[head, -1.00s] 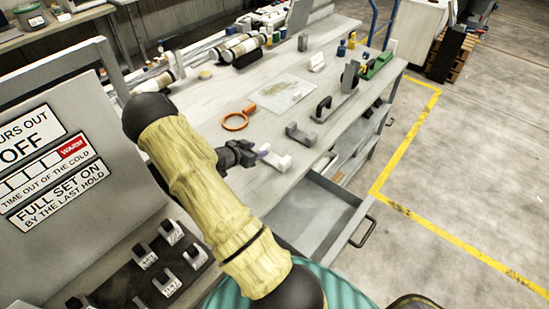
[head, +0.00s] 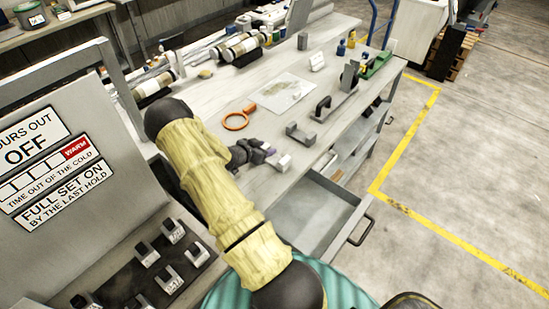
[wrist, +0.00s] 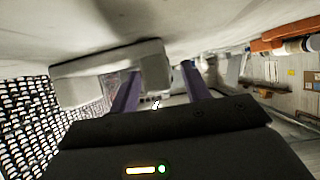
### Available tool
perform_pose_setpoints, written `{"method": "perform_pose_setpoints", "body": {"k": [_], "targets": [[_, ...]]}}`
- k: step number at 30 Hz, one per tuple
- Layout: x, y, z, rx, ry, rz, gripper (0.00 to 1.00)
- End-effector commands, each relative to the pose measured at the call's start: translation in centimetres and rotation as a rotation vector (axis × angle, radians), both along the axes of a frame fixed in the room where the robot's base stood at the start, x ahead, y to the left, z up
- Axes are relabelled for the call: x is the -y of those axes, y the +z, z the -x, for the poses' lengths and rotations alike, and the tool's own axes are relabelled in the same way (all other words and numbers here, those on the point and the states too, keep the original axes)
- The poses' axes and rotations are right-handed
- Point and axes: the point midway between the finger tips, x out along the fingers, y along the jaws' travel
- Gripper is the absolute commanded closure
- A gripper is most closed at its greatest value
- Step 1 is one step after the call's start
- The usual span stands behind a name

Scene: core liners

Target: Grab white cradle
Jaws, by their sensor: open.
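The white cradle (head: 281,163) sits on the bench top near its front edge, above the open drawer. In the wrist view the cradle (wrist: 90,78) is a pale block with a raised end. My gripper (head: 266,151) is open at the cradle, its dark body partly hiding it in the head view. In the wrist view the purple fingers of my gripper (wrist: 160,72) are apart, with the raised end between them. The left finger overlaps the cradle; the right finger is clear of it. I cannot tell whether either finger touches it.
A grey cradle (head: 300,134) stands just behind on the bench, near a black-handled tool (head: 324,108). An open drawer (head: 318,212) juts out below. A rack of cradles (head: 150,265) is at lower left.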

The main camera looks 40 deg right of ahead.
Motion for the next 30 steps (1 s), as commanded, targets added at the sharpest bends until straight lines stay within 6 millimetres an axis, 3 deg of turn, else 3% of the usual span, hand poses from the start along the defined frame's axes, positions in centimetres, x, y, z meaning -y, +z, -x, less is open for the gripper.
{"method": "perform_pose_setpoints", "body": {"k": [9,17,30], "targets": [[0.0,0.0,0.0,0.0,0.0,0.0,0.53],[0.0,0.0,0.0,0.0,0.0,0.0,1.0],[0.0,1.0,0.0,0.002,-0.001,0.001,1.0]]}}
